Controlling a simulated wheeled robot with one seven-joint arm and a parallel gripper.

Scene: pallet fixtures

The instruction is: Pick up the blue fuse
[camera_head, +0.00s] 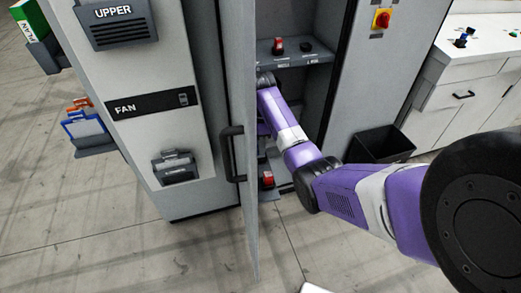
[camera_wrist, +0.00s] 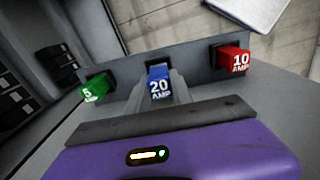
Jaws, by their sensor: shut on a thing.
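The blue fuse (camera_wrist: 159,86), marked 20 AMP, shows in the middle of the wrist view, against a grey upright strip. My gripper (camera_wrist: 160,98) has its grey fingers closed around the blue fuse. Whether the fuse is still seated in the strip cannot be told. In the head view my purple arm reaches into the open cabinet, and its gripper end is hidden behind the cabinet door and arm links. The blue fuse is hidden there too.
A green fuse (camera_wrist: 95,88) stands left and a red 10 AMP fuse (camera_wrist: 234,60) right of the blue one. The open cabinet door (camera_head: 240,130) is close left of my arm. An upper shelf (camera_head: 300,60) holds switches. A black bin (camera_head: 382,145) stands right.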

